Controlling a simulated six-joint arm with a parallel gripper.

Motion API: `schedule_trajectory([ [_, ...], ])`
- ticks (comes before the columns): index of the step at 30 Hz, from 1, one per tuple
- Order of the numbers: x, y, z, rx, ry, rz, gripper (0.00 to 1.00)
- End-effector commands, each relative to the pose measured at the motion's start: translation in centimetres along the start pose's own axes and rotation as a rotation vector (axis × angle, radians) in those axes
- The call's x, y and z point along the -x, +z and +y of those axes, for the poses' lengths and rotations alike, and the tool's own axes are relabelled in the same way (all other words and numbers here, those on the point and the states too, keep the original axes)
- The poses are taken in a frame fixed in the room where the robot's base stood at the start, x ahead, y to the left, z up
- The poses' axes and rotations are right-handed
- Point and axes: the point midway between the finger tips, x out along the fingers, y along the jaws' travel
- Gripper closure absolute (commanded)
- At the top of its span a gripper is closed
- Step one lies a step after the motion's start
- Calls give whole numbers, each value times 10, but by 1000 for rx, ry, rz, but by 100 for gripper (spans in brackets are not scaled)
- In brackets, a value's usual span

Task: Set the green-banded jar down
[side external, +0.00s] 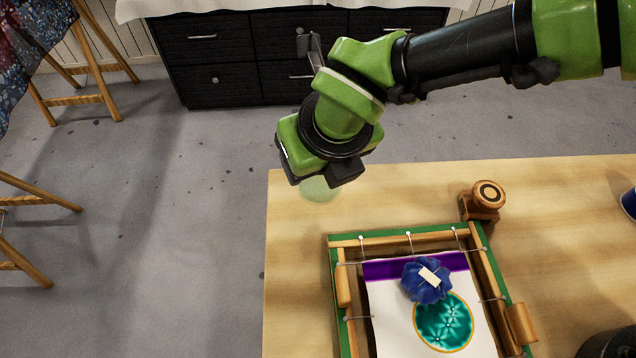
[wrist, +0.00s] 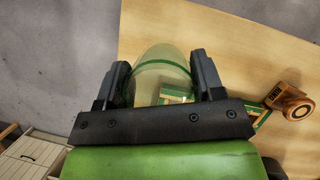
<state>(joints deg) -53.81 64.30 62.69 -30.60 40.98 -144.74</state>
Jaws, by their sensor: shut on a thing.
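The green-banded jar is a clear glass jar (wrist: 162,72) with a thin green band. My gripper (wrist: 160,82) is shut on it, one finger on each side, in the wrist view. In the side external view the jar (side external: 318,190) shows as a pale greenish shape below my gripper (side external: 318,174), near the table's far left corner. The table (side external: 292,262) is light wood. I cannot tell from these views how far the jar is from the table top.
A wooden frame (side external: 337,262) with green edges holds white cloth, with a blue crumpled bundle (side external: 427,281) on it. A wooden stamp (side external: 482,201) stands behind the frame's right corner. A dark blue container (side external: 629,203) is at the right edge. Bare table lies left of the frame.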

Motion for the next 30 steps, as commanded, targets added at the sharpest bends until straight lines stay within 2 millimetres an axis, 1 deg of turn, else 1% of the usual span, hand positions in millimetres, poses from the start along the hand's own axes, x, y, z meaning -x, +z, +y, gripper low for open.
schedule_trajectory([
  [1,-7,-3,0,1,-1,1,71],
  [5,-18,-7,0,0,0,0,71],
  [9,-38,-16,0,0,0,1,71],
  [12,-46,-19,0,0,1,-1,71],
  [23,-49,-20,0,0,1,-2,71],
  [24,-50,-20,0,0,1,-1,36],
  [26,-50,-20,0,-1,1,-2,22],
  [27,-50,-20,0,-1,1,-1,13],
  [30,-50,-20,0,-1,1,-1,13],
])
